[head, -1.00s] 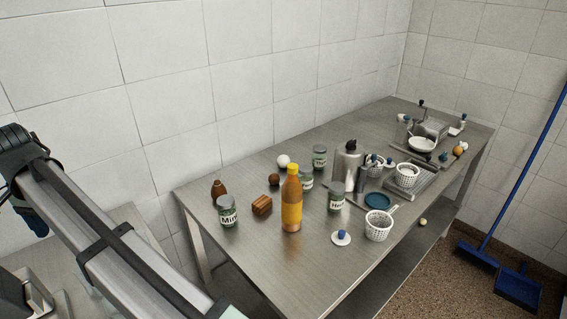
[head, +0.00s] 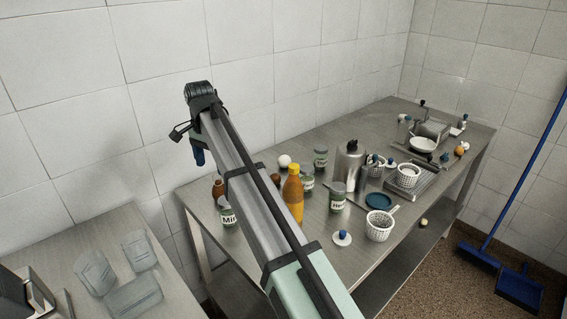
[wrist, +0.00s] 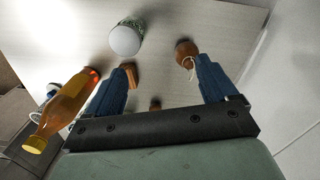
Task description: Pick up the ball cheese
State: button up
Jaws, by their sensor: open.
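The ball cheese looks to be the brown bulbous piece with a narrow neck and white string (wrist: 184,50). In the head view it (head: 218,189) stands at the table's left end, partly hidden by my arm. My gripper (wrist: 164,64) is open and empty, its two blue fingers apart and pointing toward the table. In the wrist view the cheese appears beyond the fingertips, close to the right finger's tip. In the head view my gripper (head: 199,157) is above and left of the cheese. I cannot tell the exact gap.
A milk jar (wrist: 125,38) stands beside the cheese. A brown block (wrist: 130,74) appears by the left finger. An orange bottle with a yellow cap (head: 294,196) stands to the right. A white ball (head: 284,161) and several jars and baskets lie farther along. A tiled wall (head: 160,90) is behind.

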jog(key=w+d+f+m+y, duration=0.1)
jog(key=w+d+m, duration=0.1)
jog(key=w+d, duration=0.9)
jog(key=w+d+f+m, duration=0.1)
jog(key=w+d, duration=0.7)
jog(key=d, duration=0.6)
jog(key=n+t+y, duration=0.1)
jog(key=n+y, duration=0.1)
jog(key=n, duration=0.5)
send_near(286, 156)
jog(key=x, duration=0.4)
jog(key=shift+s+a+f, duration=0.2)
jog(key=shift+f, duration=0.1)
jog(key=shift+w+x, duration=0.2)
jog(key=shift+x, duration=1.3)
jog(key=shift+w+x, duration=0.15)
jog(key=shift+x, duration=1.35)
jog(key=shift+d, duration=0.15)
jog(key=shift+c, duration=0.2)
jog(key=c, duration=1.1)
